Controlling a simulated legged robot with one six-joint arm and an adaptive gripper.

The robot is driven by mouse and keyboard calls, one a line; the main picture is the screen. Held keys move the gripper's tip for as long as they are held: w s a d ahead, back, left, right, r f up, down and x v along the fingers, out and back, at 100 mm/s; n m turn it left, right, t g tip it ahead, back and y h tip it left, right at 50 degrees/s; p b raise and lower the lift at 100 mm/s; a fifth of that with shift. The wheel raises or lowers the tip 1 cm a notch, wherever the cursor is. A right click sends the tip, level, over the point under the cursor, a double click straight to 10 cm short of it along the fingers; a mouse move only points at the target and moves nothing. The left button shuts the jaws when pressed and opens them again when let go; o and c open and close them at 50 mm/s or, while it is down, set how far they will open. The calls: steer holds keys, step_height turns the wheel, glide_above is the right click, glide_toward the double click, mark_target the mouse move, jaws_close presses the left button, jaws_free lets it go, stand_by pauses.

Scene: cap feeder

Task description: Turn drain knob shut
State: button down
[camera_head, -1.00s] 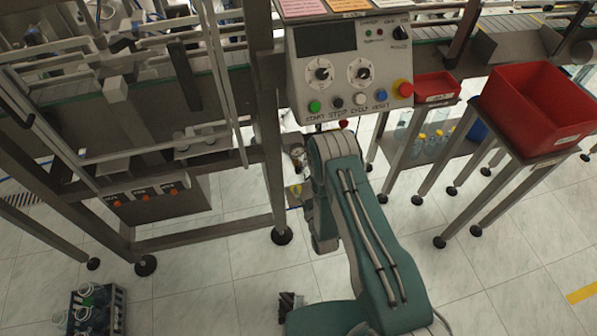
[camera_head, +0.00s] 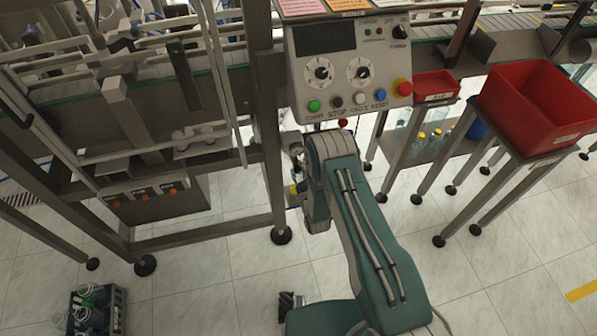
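My green arm crosses the middle of the head view, and its bent joint hides part of the space below the control panel. My gripper cannot be made out; it seems hidden behind my own arm. I cannot identify the drain knob with certainty. A small red knob-like part (camera_head: 343,122) shows just under the panel, above my arm's bend. A small metallic fitting (camera_head: 297,152) shows beside the machine's leg, left of my arm, with a yellow part (camera_head: 293,189) lower down. Both are too small and partly covered to read.
The control panel (camera_head: 345,75) with dials and coloured buttons stands above my arm. Red bins (camera_head: 535,105) on stands are at the right. The machine's frame leg (camera_head: 275,185) is close on the left. A dark crate of bottles (camera_head: 119,318) sits on the floor, lower left.

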steer(key=shift+n, duration=0.3)
steer(key=n, duration=0.8)
steer(key=shift+a+n, duration=0.1)
steer(key=shift+n, duration=0.3)
steer(key=n, duration=0.5)
steer(key=shift+s+f+n+g+h, duration=0.1)
steer(key=shift+n+g+h, duration=0.2)
steer(key=shift+n, duration=1.3)
steer(key=shift+c, duration=2.4)
jaws_free()
steer(key=shift+f, duration=0.1)
steer(key=shift+o, duration=0.2)
steer(key=shift+a, duration=0.1)
